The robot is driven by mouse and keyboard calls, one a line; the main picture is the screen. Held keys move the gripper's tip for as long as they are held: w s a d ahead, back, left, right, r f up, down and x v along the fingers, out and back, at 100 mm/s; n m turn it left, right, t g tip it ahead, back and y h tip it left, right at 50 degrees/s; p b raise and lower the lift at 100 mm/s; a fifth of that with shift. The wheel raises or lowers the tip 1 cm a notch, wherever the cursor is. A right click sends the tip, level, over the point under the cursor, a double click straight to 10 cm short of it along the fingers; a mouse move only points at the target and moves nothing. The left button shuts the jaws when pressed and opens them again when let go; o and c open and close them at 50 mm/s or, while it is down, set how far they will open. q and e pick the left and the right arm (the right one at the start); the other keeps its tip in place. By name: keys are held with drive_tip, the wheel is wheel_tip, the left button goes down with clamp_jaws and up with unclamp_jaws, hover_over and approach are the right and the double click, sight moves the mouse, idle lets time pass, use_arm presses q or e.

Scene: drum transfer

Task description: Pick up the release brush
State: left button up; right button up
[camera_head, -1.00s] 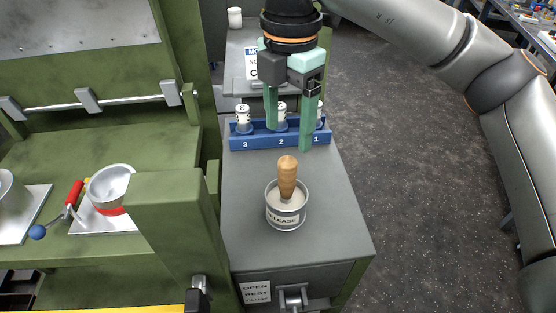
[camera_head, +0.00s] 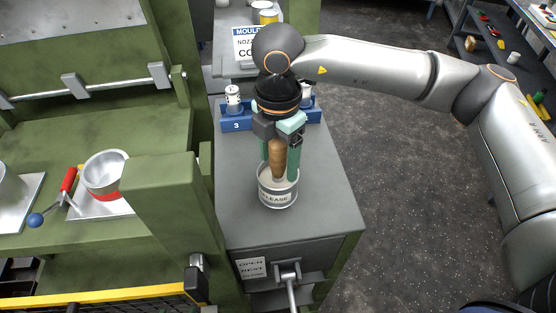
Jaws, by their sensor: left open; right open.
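The release brush (camera_head: 278,158) stands upright with its wooden handle up in a metal pot (camera_head: 278,194) labelled "RELEASE" on the grey cabinet top (camera_head: 325,205). The brush's lower end is hidden inside the pot. My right gripper (camera_head: 280,166) points down over the pot, with its green fingers open on either side of the handle. I cannot tell whether a finger touches the handle. The handle's top is hidden by the gripper. My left gripper is not in view.
Behind the gripper is a blue numbered rack (camera_head: 234,125) with small white containers. To the left, the green press (camera_head: 160,200) stands close beside the cabinet, with a metal cup (camera_head: 104,176) and red-handled tool (camera_head: 69,180). Open floor (camera_head: 400,210) lies right.

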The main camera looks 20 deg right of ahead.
drive_tip(key=shift+c, duration=0.3)
clamp_jaws()
idle(0.3)
